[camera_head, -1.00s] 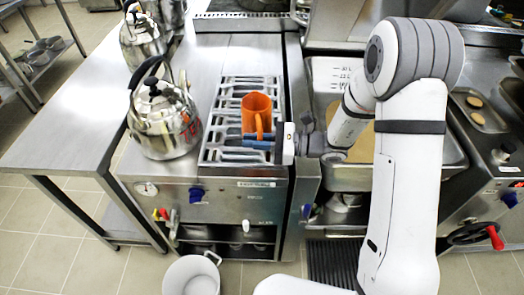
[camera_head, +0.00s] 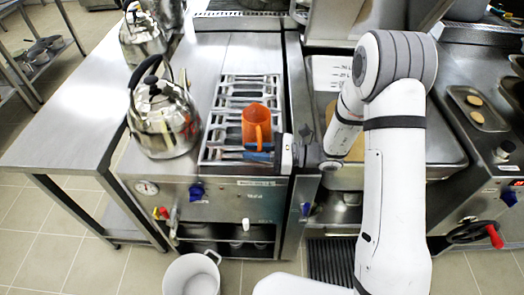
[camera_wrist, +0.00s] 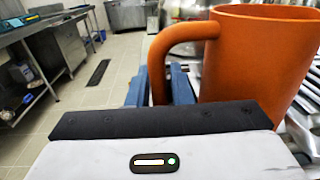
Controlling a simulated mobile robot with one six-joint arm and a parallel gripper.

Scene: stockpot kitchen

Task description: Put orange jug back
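The orange jug (camera_head: 256,127) is upright over the slatted metal grate of the steel cooker, near its front right. My gripper (camera_head: 258,153) reaches in from the right, low at the jug's near side. In the wrist view the jug (camera_wrist: 258,55) fills the upper right, with its handle (camera_wrist: 158,62) toward the left. The blue fingers (camera_wrist: 160,88) stand on both sides of the handle with no clear gap, shut on it. The lower handle and the jug's base are hidden, so I cannot tell whether it touches the grate.
A steel kettle (camera_head: 163,118) stands left of the grate (camera_head: 232,90), and another kettle (camera_head: 142,38) is farther back. A bare steel table (camera_head: 75,125) lies to the left. A white pot (camera_head: 192,275) is on the floor in front. A basin (camera_head: 435,150) lies to the right behind my arm.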

